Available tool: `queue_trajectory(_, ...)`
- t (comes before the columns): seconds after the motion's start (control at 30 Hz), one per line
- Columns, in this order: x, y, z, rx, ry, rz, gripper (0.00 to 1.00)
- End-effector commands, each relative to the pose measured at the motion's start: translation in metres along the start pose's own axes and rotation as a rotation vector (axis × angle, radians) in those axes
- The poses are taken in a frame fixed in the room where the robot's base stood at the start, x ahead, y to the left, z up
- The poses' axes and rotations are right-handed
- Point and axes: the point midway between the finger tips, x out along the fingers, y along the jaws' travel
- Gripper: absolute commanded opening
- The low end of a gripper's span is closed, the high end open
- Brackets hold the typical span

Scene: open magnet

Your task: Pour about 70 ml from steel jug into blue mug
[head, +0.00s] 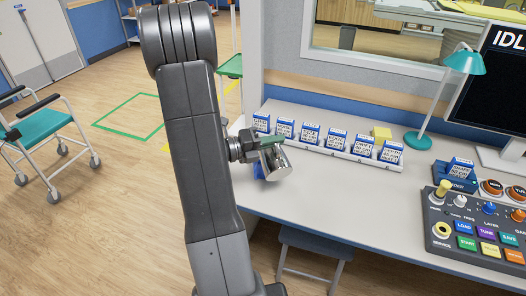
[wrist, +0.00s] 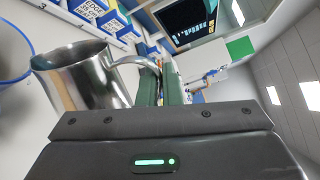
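The steel jug (head: 276,163) is held tilted above the near left end of the desk. In the wrist view the jug (wrist: 84,78) is large, and its handle runs between the green fingers. My gripper (head: 265,146) is shut on that handle; its fingers also show in the wrist view (wrist: 161,84). The blue mug (head: 258,171) is on the desk just below and left of the jug, mostly hidden by the jug and my arm. A blue rim (wrist: 32,62), apparently the mug's, is at the left edge of the wrist view. No stream or liquid level is visible.
A white rack (head: 335,151) with several blue labelled boxes runs along the back of the desk (head: 330,195). A teal lamp (head: 464,63), a monitor and a control panel (head: 475,228) stand to the right. The desk's middle is clear. A stool (head: 315,243) is below.

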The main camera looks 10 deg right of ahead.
Motion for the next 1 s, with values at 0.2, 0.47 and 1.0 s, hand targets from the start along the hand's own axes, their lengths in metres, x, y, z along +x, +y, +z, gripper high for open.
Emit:
queue_trajectory(0.2, 0.0, -0.002, 0.005, -0.035, 0.001, -0.001, 0.0)
queue_trajectory(0.47, 0.0, -0.002, 0.007, -0.045, 0.002, -0.001, 0.0)
queue_trajectory(1.0, 0.0, -0.002, 0.013, -0.069, 0.003, -0.002, 0.0)
